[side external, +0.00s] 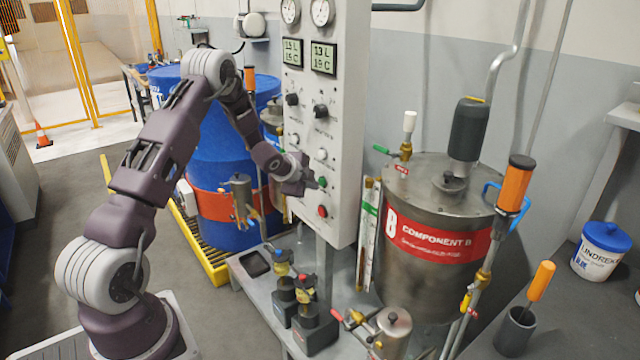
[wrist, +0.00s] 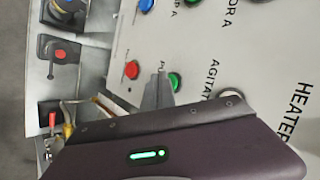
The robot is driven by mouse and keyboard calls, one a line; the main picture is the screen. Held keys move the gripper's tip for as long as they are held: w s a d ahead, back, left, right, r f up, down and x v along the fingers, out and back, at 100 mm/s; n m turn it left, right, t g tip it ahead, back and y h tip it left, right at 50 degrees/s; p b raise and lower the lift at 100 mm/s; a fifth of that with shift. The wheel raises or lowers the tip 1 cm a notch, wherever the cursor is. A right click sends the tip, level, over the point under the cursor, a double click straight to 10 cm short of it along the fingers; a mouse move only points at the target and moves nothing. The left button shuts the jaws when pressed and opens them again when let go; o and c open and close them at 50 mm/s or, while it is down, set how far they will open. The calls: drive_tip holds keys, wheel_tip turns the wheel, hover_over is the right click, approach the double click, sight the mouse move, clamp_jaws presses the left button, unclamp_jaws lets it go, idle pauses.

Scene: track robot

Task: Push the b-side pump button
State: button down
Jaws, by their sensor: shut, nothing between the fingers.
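The white control panel (side external: 345,110) stands upright in the middle of the side view. Near its lower end are a green button (side external: 323,182) and a red button (side external: 322,211) below it. My gripper (side external: 314,183) is shut and empty, its tip close to the green button's left side. In the wrist view the grey fingertips (wrist: 158,90) are beside the green button (wrist: 174,81), with the red button (wrist: 132,69) farther left. I cannot tell whether the tip touches the panel. The label by the green button is mostly hidden by the fingers.
More panel knobs (side external: 321,111) and a blue button (wrist: 146,5) are nearby. The steel Component B tank (side external: 430,280) stands right of the panel, a blue drum (side external: 215,140) behind my arm. Valves with black bases (side external: 314,330) stand on the bench below.

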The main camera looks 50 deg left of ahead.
drive_tip(key=shift+w, duration=0.4)
drive_tip(key=shift+s, duration=0.1)
drive_tip(key=s, duration=0.6)
drive_tip(key=shift+s, duration=0.35)
